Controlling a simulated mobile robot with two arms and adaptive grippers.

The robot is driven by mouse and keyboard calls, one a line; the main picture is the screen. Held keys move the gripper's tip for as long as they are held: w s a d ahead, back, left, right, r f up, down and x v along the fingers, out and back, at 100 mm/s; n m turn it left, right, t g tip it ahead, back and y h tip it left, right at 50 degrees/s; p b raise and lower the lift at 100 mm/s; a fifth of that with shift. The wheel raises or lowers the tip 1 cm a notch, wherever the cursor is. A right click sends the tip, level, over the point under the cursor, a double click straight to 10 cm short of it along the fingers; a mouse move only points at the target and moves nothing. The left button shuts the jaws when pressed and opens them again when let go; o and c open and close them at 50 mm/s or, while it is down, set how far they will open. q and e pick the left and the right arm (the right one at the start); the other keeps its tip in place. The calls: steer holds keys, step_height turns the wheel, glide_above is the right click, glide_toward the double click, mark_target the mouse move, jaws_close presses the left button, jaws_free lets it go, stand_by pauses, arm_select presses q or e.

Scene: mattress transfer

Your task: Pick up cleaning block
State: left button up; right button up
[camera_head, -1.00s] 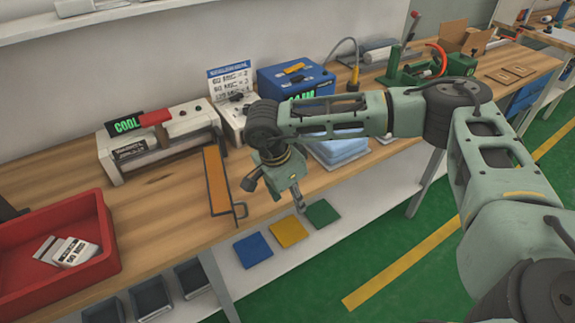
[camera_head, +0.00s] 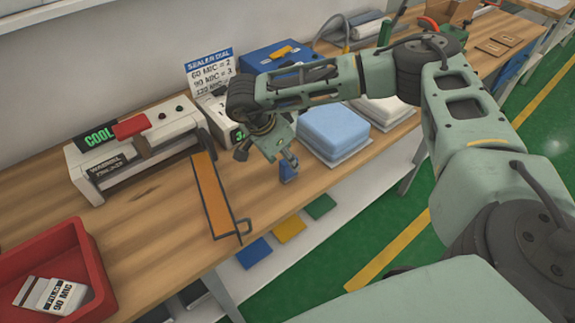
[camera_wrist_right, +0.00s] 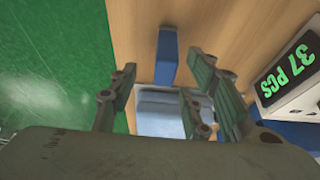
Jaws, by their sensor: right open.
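A small blue block (camera_head: 286,173), which looks like the cleaning block, stands on the wooden bench near its front edge. My right gripper (camera_head: 283,158) is just above or beside it and hides part of it in the head view. In the right wrist view the blue block (camera_wrist_right: 167,55) lies ahead, roughly in line with the gap of my right gripper (camera_wrist_right: 163,75). The fingers are spread, with nothing between them. I cannot tell whether a finger touches the block. My left gripper is not in view.
A light blue stack (camera_head: 335,128) lies right of the gripper. A sealer (camera_head: 140,145) and an orange-topped bar (camera_head: 213,195) are to the left. A red bin (camera_head: 75,250) holds labelled cards. A counter reading 37 PCS (camera_wrist_right: 290,75) is close by the fingers.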

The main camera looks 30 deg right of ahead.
mark_target(289, 169)
steer(key=x, duration=0.1)
steer(key=p+x, duration=0.1)
steer(key=x, duration=0.2)
steer(key=shift+w+a, duration=0.15)
steer(key=shift+w, duration=0.2)
steer(key=shift+w+f, duration=0.1)
steer(key=shift+f, duration=0.3)
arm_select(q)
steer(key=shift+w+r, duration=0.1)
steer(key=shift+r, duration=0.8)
arm_select(e)
jaws_close()
